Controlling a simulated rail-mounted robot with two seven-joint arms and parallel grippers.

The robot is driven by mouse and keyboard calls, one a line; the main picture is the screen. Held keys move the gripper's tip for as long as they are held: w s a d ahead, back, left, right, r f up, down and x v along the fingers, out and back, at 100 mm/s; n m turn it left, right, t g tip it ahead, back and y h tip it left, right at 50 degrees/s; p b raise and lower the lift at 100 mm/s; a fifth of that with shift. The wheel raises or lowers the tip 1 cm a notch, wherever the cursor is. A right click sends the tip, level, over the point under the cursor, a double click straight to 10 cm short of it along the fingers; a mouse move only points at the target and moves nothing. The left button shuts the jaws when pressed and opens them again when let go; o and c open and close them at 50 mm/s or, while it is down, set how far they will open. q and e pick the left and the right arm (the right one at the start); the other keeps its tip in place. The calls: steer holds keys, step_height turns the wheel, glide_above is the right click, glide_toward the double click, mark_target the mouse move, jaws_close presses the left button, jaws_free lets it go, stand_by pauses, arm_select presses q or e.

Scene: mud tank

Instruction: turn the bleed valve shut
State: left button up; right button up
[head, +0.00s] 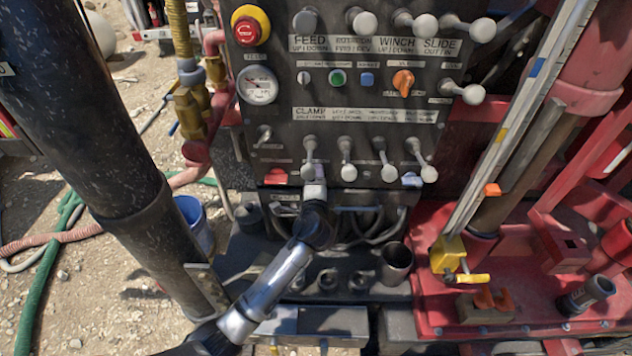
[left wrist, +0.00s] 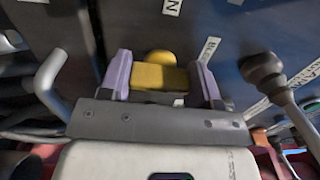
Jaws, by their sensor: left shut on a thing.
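The bleed valve shows as a yellow handle (left wrist: 160,77) in the left wrist view, with a rounded yellow part behind it. It sits between the two pale purple fingers of my left gripper (left wrist: 162,63), which is shut on it. In the head view my left gripper (head: 314,186) reaches up to the lower edge of the dark control panel (head: 350,105) and hides the valve there. How far the valve is turned cannot be told. My right gripper is in neither view.
Several grey-knobbed levers (head: 346,160) stand close above and right of my left gripper. A bent grey handle (left wrist: 46,84) is near on its left in the wrist view. A yellow-handled fitting (head: 458,278) is on the red deck at right. A blue bucket (head: 196,222) stands at left.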

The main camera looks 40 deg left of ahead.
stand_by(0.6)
arm_select(q)
steer(key=o, duration=0.9)
steer(key=shift+v, duration=6.9)
steer(key=shift+n, duration=0.3)
